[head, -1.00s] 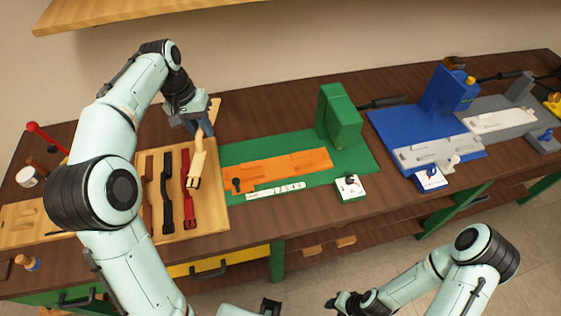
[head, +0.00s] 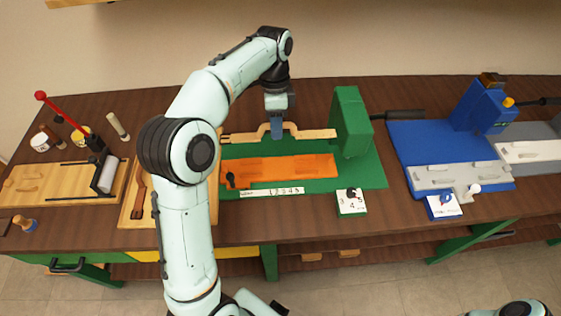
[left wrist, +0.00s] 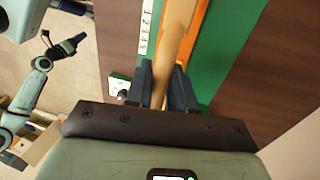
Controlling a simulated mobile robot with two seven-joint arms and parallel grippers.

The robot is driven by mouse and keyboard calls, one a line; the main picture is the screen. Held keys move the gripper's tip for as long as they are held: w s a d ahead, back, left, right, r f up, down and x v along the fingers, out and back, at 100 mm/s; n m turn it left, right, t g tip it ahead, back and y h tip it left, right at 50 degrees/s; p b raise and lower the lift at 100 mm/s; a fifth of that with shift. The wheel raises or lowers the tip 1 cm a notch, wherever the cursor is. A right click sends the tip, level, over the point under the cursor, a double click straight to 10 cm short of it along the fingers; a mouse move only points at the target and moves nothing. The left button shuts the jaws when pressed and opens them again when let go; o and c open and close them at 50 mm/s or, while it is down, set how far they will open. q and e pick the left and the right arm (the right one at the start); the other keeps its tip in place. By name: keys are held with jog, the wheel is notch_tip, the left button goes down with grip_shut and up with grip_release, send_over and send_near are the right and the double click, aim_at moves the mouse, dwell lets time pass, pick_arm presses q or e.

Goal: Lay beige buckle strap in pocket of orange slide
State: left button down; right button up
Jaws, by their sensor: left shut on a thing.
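The beige buckle strap (head: 312,134) is held lengthwise by my left gripper (head: 277,133), which is shut on its middle. In the head view the strap appears just behind the orange slide (head: 285,168), roughly parallel to it. In the left wrist view the strap (left wrist: 178,30) runs between the fingers and covers part of the orange slide (left wrist: 197,35). The slide lies on a green base plate (head: 372,178); its shallow pocket is hard to make out. My right gripper (left wrist: 66,44) appears small in the left wrist view, away from the bench; its jaw state is unclear.
A green block (head: 350,122) with a dark handle stands at the slide's right end. A number strip (head: 272,191) and number card (head: 351,201) lie in front. A blue fixture (head: 470,105) is farther right, and a wooden board with a roller (head: 107,174) is at left.

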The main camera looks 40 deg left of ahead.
pick_arm(q)
jog(key=shift+w+a+f+b+x, duration=0.1)
jog(key=shift+w+a+b+x, duration=0.25)
jog(key=shift+x, duration=2)
jog(key=shift+w+a+f+b+x, duration=0.1)
jog(key=shift+w+a+b+x, duration=0.25)
jog(key=shift+x, duration=2.05)
jog(key=shift+w+a+f+b+x, duration=0.1)
jog(key=shift+w+a+b+x, duration=0.25)
jog(key=shift+x, duration=2)
pick_arm(e)
jog(key=shift+s+f, duration=0.55)
jog(key=shift+f, duration=0.25)
jog(key=shift+s+f, duration=0.55)
jog(key=shift+f, duration=0.25)
pick_arm(q)
jog(key=shift+f, duration=0.15)
jog(key=c, duration=1)
grip_release()
jog(key=p+v, duration=0.2)
jog(key=v, duration=1)
jog(key=shift+d+p, duration=0.15)
jog(key=shift+p, duration=0.2)
pick_arm(e)
jog(key=w+r, duration=0.2)
jog(key=r, duration=0.1)
jog(key=shift+w+r, duration=0.2)
